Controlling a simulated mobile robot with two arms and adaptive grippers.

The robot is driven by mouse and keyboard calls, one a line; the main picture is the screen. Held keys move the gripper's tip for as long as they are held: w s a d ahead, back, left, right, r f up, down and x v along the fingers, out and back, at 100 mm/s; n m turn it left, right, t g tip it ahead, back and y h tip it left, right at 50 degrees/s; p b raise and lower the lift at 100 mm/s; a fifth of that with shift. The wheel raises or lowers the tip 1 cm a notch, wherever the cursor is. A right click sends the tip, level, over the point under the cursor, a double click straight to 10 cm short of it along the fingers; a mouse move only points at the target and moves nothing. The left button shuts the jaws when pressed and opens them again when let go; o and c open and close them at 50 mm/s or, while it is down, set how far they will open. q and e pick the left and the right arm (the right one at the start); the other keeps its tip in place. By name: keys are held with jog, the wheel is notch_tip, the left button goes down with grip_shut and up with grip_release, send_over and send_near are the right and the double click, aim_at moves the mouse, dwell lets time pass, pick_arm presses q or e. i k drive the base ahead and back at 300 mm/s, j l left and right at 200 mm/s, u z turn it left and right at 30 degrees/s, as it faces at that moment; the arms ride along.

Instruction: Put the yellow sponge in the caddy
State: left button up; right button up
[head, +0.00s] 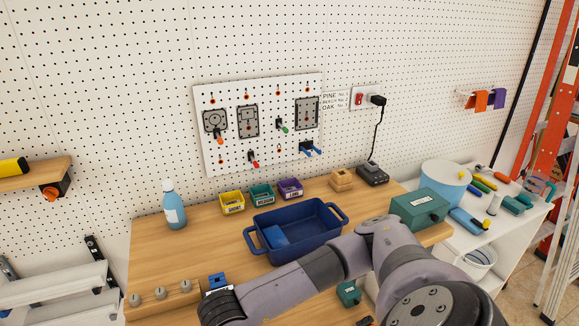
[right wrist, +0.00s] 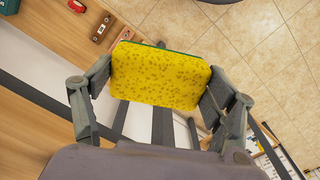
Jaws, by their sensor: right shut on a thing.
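The yellow sponge (right wrist: 160,75), speckled and with a thin green layer along its far edge, is in the right wrist view. My right gripper (right wrist: 158,84) is shut on it, with a finger against each end. Tiled floor and the bench edge show beyond it. In the head view my right arm reaches left across the bench front, and the sponge and fingers are out of sight there. A dark blue two-handled tub (head: 338,237), apparently the caddy, stands on the bench with a blue block (head: 275,236) inside. My left gripper is not in view.
A blue bottle (head: 174,206) stands left of the tub. Small yellow (head: 232,203), teal (head: 262,195) and purple (head: 290,189) bins sit behind it. A green box (head: 419,208) is to its right. A wooden block with knobs (head: 160,297) lies at the front left.

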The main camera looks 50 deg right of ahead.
aim_at(309, 234)
jog(key=k+l+u, duration=0.1)
jog(key=l+u, duration=0.25)
jog(key=u, duration=0.15)
jog(key=k+l+u, duration=0.15)
jog(key=l+u, duration=0.15)
jog(key=u, duration=0.15)
jog(key=k+l+u, duration=0.5)
jog(key=k+l, duration=0.95)
jog(key=k, duration=0.1)
